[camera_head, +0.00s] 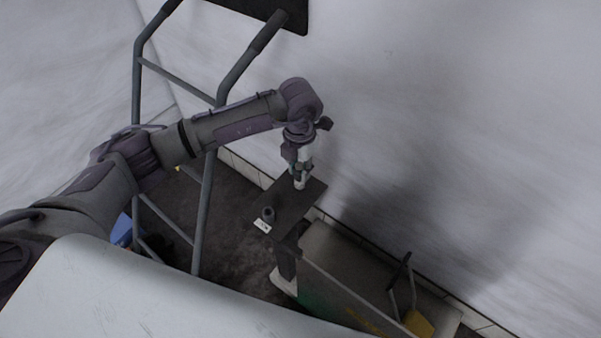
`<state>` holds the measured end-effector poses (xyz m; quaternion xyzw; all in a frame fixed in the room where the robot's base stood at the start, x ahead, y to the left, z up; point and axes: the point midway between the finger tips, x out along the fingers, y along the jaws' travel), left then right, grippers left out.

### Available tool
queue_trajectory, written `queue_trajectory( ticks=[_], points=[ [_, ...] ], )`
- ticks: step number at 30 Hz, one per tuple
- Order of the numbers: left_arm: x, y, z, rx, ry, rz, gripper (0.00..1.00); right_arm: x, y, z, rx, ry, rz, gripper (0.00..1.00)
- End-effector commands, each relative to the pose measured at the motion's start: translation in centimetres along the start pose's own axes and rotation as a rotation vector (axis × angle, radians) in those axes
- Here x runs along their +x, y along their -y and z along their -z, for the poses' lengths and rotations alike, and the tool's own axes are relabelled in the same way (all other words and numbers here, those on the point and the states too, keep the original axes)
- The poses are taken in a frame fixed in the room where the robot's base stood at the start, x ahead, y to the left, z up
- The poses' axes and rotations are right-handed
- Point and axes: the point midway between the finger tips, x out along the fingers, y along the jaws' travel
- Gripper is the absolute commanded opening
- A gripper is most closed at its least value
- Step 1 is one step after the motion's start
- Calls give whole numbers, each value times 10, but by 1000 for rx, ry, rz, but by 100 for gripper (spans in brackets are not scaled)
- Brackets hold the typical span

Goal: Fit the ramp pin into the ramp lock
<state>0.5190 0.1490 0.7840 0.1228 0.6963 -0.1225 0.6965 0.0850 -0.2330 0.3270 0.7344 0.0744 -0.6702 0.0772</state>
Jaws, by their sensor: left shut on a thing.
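My left gripper (301,168) points down over a dark raised plate and is shut on a small pale upright piece, which looks like the ramp pin (300,184). The fingers cover its upper part. I cannot tell whether its lower end touches the plate. A small dark round fitting (268,213) sits on the same plate, lower left of the gripper, beside a white label (262,226). It may be the ramp lock; its opening is too small to make out. My right gripper is out of view.
The dark plate (284,208) stands on a post. A grey tube-framed cart (205,205) is to its left, near my arm. A flat ramp or platform (345,285) with a yellow part (418,323) lies at lower right. A pale wall rises behind.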

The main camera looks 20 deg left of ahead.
Motion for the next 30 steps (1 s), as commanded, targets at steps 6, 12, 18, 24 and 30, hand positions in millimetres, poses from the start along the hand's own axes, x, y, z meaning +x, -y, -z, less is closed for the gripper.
queue_trajectory(
  ticks=[6,12,18,24,30],
  points=[
    [-1,0,0,0,-1,0,0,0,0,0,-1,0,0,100],
    [-2,0,0,0,-1,0,0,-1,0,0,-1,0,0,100],
    [-5,0,0,0,-1,0,0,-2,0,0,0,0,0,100],
    [-6,0,0,0,-1,0,0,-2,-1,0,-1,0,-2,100],
    [-6,0,0,0,-1,0,0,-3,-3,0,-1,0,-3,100]
  ],
)
